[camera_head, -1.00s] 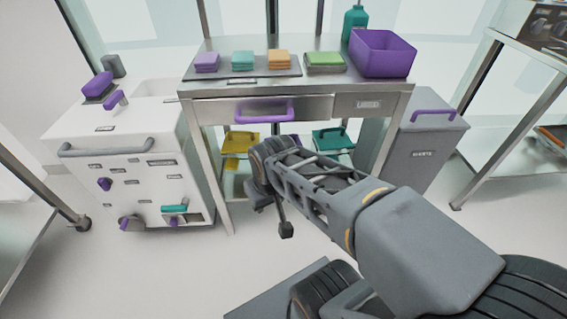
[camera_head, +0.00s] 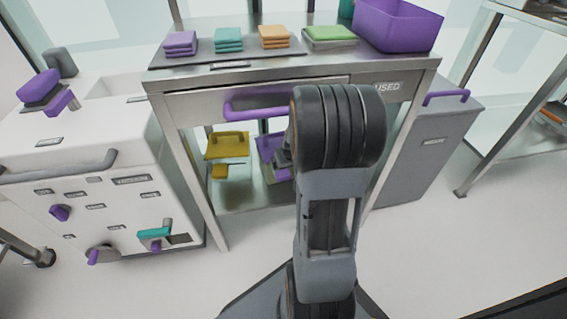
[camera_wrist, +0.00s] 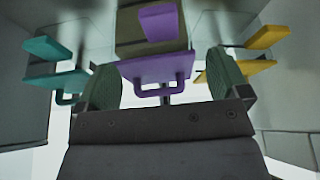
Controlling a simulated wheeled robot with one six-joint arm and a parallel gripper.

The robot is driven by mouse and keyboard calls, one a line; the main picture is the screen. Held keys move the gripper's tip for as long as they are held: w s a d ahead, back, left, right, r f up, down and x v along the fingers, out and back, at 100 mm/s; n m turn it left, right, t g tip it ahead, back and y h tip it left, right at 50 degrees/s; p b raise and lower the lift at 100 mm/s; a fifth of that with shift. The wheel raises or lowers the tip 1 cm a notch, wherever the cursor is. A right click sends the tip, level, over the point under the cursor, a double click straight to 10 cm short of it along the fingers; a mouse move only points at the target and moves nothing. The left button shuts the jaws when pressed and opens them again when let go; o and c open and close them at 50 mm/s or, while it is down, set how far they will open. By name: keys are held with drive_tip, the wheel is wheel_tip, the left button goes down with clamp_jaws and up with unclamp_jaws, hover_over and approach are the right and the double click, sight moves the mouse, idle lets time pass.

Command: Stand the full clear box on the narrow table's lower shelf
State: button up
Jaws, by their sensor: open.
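A steel table with a drawer (camera_head: 270,98) stands ahead in the head view, with a lower shelf (camera_head: 235,205) under it. On that shelf are a yellow handled piece (camera_head: 226,146) and a purple handled piece (camera_head: 268,150). The wrist view shows the purple piece (camera_wrist: 157,68) between my open gripper's (camera_wrist: 168,88) fingers, its handle toward me. A teal handled piece (camera_wrist: 55,77) is at left there and the yellow one (camera_wrist: 238,70) at right. My gripper is hidden behind my arm in the head view.
A purple tub (camera_head: 398,25) and folded cloths (camera_head: 229,40) sit on the tabletop. The purple drawer handle (camera_head: 258,108) juts out above the shelf. A white cabinet (camera_head: 85,190) stands left and a grey waste bin (camera_head: 425,150) right. Floor shows between table and cabinet.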

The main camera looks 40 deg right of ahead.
sight(284, 176)
drive_tip(key=shift+w+d+f, duration=0.15)
drive_tip(key=shift+d+f, duration=0.05)
drive_tip(key=b+x, duration=0.6)
drive_tip(key=x, duration=0.7)
drive_tip(key=shift+w+d+f, duration=0.1)
drive_tip(key=shift+w+f, duration=0.05)
drive_tip(key=shift+f, duration=0.15)
drive_tip(key=shift+c, duration=0.4)
clamp_jaws()
idle(0.5)
